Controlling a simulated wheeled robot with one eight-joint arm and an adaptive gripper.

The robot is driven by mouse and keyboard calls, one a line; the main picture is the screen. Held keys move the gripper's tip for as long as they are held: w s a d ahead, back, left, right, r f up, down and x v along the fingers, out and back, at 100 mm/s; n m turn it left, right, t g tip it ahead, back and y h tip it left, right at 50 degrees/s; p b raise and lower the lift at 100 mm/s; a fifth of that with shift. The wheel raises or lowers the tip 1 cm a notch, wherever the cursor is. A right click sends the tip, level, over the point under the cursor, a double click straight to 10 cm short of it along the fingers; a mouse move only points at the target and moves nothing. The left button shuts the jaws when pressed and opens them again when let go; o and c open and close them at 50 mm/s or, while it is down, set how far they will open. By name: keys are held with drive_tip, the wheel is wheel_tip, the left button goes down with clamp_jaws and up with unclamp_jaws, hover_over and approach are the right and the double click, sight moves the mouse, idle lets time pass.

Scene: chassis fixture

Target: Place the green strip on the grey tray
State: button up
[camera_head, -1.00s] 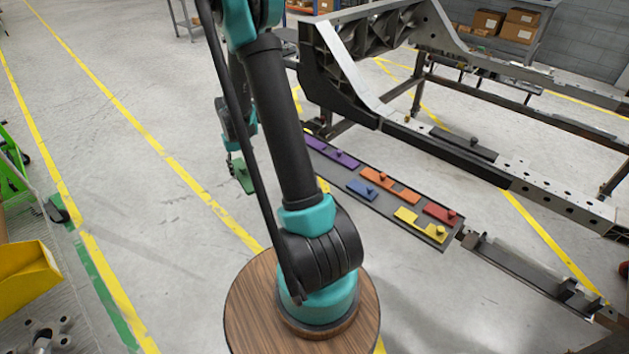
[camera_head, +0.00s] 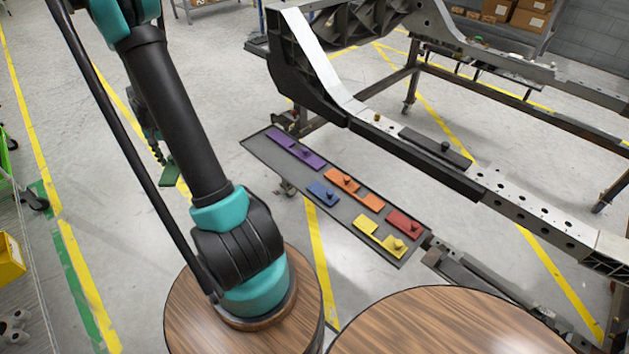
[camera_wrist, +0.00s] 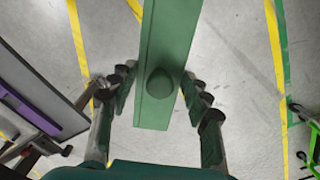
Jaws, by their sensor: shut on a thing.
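The green strip (camera_head: 172,173) hangs below my gripper (camera_head: 157,148), left of the grey tray (camera_head: 258,150) and above the floor, in the head view. In the wrist view the strip (camera_wrist: 168,40) has a round green knob (camera_wrist: 159,82). The fingers of my gripper (camera_wrist: 158,88) are shut on the strip, one on each side of the knob. The tray (camera_wrist: 45,75) shows at the left edge of the wrist view, apart from the strip. In the head view my arm hides part of the gripper.
Purple (camera_head: 297,149), blue (camera_head: 322,192), orange (camera_head: 345,183), red (camera_head: 403,222) and yellow (camera_head: 380,236) pieces lie on the tray. A round wooden top (camera_head: 440,325) is at the bottom right.

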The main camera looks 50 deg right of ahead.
drive_tip(key=d+r+m, duration=0.1)
drive_tip(key=d+m, duration=0.5)
drive_tip(key=d, duration=0.3)
wheel_tip(320, 180, up, 4)
drive_tip(key=r+m, duration=0.1)
drive_tip(key=m, duration=2.1)
hover_over(274, 158)
wheel_tip(274, 158, down, 20)
drive_tip(key=shift+s+f, duration=0.15)
drive_tip(key=shift+f, duration=0.1)
drive_tip(key=o, duration=1.4)
